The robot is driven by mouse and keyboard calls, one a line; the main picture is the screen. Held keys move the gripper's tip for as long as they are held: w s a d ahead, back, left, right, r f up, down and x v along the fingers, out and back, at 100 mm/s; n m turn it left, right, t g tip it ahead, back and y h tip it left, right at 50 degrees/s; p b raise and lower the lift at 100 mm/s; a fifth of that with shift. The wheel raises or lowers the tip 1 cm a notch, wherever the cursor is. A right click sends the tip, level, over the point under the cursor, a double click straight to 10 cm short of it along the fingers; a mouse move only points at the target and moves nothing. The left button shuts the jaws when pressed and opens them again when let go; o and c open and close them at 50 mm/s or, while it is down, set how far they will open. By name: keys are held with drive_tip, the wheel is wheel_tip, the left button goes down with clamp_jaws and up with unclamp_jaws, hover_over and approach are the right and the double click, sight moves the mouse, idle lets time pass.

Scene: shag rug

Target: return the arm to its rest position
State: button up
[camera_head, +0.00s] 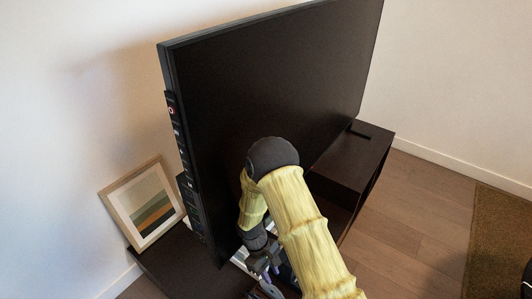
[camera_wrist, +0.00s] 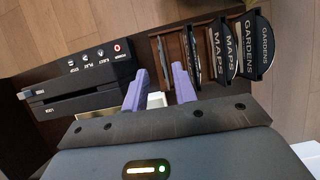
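My yellow arm (camera_head: 305,235) reaches over the dark TV stand (camera_head: 180,262) in front of the large black television (camera_head: 270,90). It bends at a dark round joint, and the wrist hangs down beside the screen. My gripper shows partly at the bottom of the head view (camera_head: 266,286), mostly hidden by the arm. In the wrist view, its two purple fingers (camera_wrist: 160,70) are apart with nothing held between them. A black device with labelled buttons (camera_wrist: 88,72) is left of the fingers.
A wooden holder (camera_wrist: 163,47) is beside the books. A framed picture (camera_head: 146,205) leans on the wall at the stand's left end. The wooden floor (camera_head: 410,200) at right is clear up to a brown rug (camera_head: 495,240). The television is close beside my arm.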

drive_tip(key=d+r+m+t+y, duration=0.1)
drive_tip(key=d+r+m, duration=0.15)
drive_tip(key=r, duration=0.55)
drive_tip(key=d+r+m+t+y, duration=0.15)
drive_tip(key=d+r, duration=0.25)
drive_tip(key=r, duration=0.4)
drive_tip(key=s+d+r+m+t, duration=0.1)
drive_tip(key=s+d+r+m, duration=0.2)
drive_tip(key=r, duration=0.3)
drive_tip(key=s+d+r+m+t, duration=0.2)
drive_tip(key=s+d+r+m, duration=0.15)
drive_tip(key=r, duration=0.35)
wheel_tip(320, 180, up, 32)
drive_tip(key=p, duration=3.2)
drive_tip(key=shift+s+a+r+y+p, duration=0.15)
drive_tip(key=shift+y+p, duration=0.15)
drive_tip(key=shift+y, duration=0.15)
drive_tip(key=shift+n, duration=0.25)
